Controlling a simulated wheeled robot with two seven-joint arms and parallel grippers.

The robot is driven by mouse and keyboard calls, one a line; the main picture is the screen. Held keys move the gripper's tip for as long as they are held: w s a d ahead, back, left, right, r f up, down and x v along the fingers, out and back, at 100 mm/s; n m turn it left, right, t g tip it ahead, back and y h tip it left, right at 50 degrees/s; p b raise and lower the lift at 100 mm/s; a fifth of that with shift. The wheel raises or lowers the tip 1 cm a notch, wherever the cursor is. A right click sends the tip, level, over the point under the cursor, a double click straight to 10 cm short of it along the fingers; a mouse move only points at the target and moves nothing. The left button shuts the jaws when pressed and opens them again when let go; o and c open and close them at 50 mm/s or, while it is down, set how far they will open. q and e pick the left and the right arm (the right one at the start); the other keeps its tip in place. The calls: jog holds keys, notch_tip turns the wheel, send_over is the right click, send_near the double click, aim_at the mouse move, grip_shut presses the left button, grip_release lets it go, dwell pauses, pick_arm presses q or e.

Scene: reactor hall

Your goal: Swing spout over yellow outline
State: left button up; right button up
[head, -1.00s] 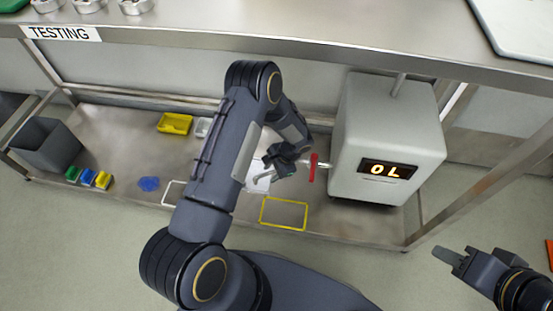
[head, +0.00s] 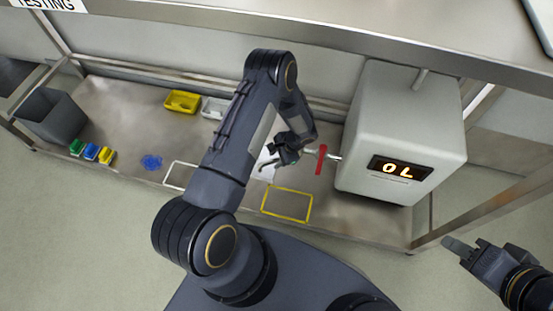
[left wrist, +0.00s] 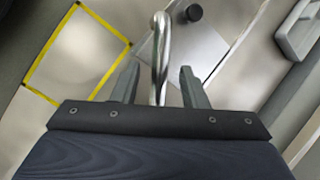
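The grey dispenser box (head: 405,130) stands on the lower shelf with a lit display. A tap with a red handle (head: 321,159) sticks out of its left side. The metal spout (left wrist: 160,55) runs between the fingers of my left gripper (left wrist: 158,85), with a gap on both sides, so the gripper is open around it. In the head view my left gripper (head: 273,160) is at the spout, partly hiding it. The yellow outline (head: 287,218) lies on the shelf in front of the spout; it also shows in the left wrist view (left wrist: 50,43). My right gripper (head: 460,248) is off to the right, clear of the shelf.
A white outline (head: 181,161) lies left of the yellow one. A yellow tray (head: 182,102), a pale tray (head: 214,108), a blue patch (head: 151,162), small coloured boxes (head: 91,152) and a grey bin (head: 50,117) are further left. The upper tabletop overhangs behind.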

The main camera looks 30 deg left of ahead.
pick_arm(q)
jog(key=shift+c, duration=0.2)
grip_shut()
jog(key=shift+f, duration=0.1)
